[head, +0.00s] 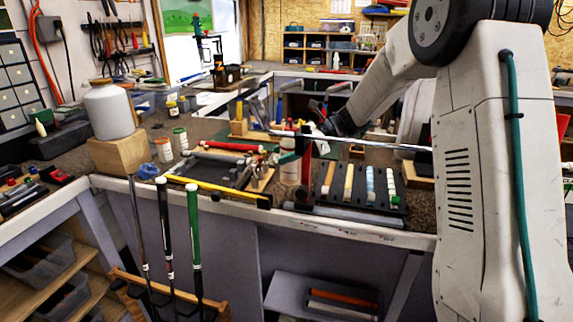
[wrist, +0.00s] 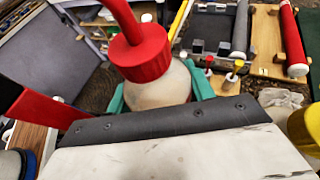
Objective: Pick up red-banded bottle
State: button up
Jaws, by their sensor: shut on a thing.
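The red-banded bottle (wrist: 158,88) has a pale, cloudy body under a wide red collar and a red spout, seen from above in the wrist view. My gripper (wrist: 160,92) has its teal fingers on both sides of the body, just below the collar, and is shut on it. In the head view the pale bottle (head: 290,172) stands upright at the middle of the bench, with my gripper (head: 292,146) around its upper part. The bottle's base is partly hidden there, so I cannot tell whether it touches the bench.
A black rack (head: 380,188) of several grips lies right of the bottle. A tray with a yellow-handled tool (head: 215,188) lies to the left. A steel shaft (head: 355,139) crosses close behind. Several clubs, including a green-gripped one (head: 193,225), stand in front of the bench.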

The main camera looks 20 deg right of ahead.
notch_tip(320, 180, up, 14)
jog(key=shift+f, duration=0.15)
dwell(0.5)
